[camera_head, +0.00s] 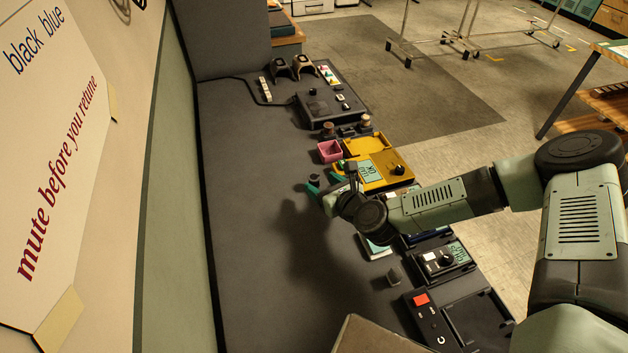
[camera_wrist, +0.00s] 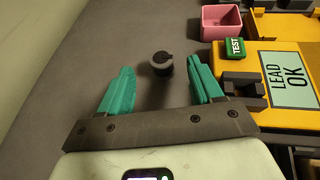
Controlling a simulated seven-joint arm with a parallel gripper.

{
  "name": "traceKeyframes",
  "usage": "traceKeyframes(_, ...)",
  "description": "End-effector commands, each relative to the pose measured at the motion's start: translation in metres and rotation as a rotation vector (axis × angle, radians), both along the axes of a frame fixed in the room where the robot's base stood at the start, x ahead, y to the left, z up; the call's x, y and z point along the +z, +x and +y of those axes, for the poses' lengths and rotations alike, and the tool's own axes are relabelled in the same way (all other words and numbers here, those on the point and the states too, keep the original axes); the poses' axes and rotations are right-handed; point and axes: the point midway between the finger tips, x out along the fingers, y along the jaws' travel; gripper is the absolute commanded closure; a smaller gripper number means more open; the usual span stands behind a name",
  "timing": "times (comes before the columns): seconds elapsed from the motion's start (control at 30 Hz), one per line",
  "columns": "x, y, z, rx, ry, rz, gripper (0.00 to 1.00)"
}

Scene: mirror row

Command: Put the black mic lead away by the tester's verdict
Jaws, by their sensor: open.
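The yellow tester (camera_head: 370,180) sits right of my gripper; its pale screen (camera_wrist: 288,80) reads "LEAD OK" in the wrist view. A green button (camera_wrist: 235,47) marked "TEST" is at its upper left. My gripper (camera_wrist: 161,72) is open, with teal fingers pointing at the dark bench. A short black cylinder (camera_wrist: 162,63) with a round cap stands between the fingertips, with gaps on both sides; in the head view it shows beside the fingers (camera_head: 325,184). I cannot tell whether it is part of the black mic lead. My arm hides part of the tester's surroundings.
A pink open box (camera_wrist: 221,22) stands beyond the tester button. Dark devices with trays (camera_head: 455,318) line the bench's right edge, with a small grey block (camera_head: 394,275) nearby. A board (camera_head: 50,130) reads "black blue" and "mute before you retune". The bench's left side is clear.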

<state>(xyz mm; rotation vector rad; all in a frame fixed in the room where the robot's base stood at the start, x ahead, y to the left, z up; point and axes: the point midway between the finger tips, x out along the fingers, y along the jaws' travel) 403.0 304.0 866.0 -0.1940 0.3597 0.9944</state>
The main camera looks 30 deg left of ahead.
Motion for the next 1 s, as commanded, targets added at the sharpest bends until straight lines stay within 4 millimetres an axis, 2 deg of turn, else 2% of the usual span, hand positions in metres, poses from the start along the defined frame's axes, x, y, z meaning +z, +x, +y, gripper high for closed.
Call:
traceKeyframes(0.4,-0.020,0.026,0.038,0.002,-0.002,-0.003,0.35)
traceKeyframes(0.7,-0.021,0.029,0.042,0.000,0.000,-0.001,0.35)
traceKeyframes(1.0,-0.021,0.028,0.042,0.000,-0.001,0.000,0.81)
